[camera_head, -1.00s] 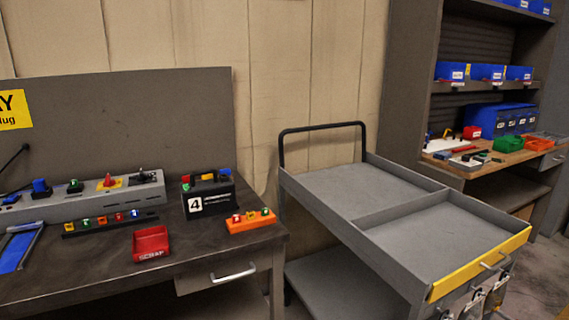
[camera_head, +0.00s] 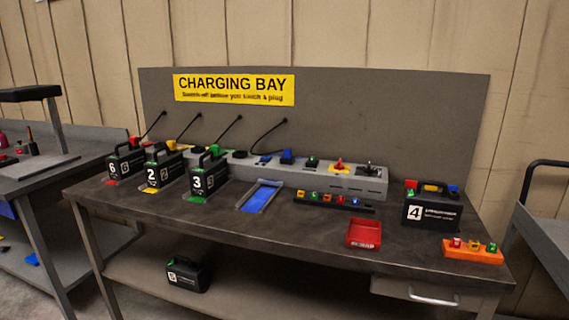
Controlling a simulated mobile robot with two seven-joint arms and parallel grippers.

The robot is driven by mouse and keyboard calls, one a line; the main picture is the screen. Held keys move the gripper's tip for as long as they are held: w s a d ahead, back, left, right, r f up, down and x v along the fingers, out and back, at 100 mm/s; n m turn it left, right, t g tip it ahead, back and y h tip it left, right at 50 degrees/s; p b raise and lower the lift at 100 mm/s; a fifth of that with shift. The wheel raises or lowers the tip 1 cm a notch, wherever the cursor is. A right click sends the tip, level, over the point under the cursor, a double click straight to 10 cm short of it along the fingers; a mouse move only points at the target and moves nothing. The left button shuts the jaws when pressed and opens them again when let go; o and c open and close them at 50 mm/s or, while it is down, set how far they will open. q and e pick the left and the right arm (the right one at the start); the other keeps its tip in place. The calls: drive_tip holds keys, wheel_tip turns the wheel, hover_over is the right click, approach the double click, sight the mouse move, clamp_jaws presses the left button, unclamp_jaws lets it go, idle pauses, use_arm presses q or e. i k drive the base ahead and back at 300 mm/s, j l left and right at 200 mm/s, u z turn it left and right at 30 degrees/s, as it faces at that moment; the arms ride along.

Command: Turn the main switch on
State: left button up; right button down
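A long grey power strip (camera_head: 312,176) lies along the back of the charging bench. Near its right end is a red knob on a yellow plate (camera_head: 339,165). Right of that is a black lever-like switch (camera_head: 370,169) on a light plate. I cannot tell which of these is the main switch, or its position. Blue and black sockets or plugs sit further left on the strip. Neither of my grippers is in view.
Black batteries marked 6 (camera_head: 125,162), 2 (camera_head: 164,169) and 3 (camera_head: 208,177) stand at left; 4 (camera_head: 431,209) stands at right. A red tray (camera_head: 364,233), blue-floored slot (camera_head: 260,196) and orange plug block (camera_head: 473,251) are on the bench. Another battery (camera_head: 188,274) is on the lower shelf.

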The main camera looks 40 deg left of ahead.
sight(339, 166)
drive_tip(key=u, duration=1.75)
drive_tip(key=i, duration=0.3)
drive_tip(key=i+j+z, duration=0.1)
drive_tip(key=z, duration=0.2)
drive_tip(key=i+j+z, duration=0.15)
drive_tip(key=i+z, duration=0.15)
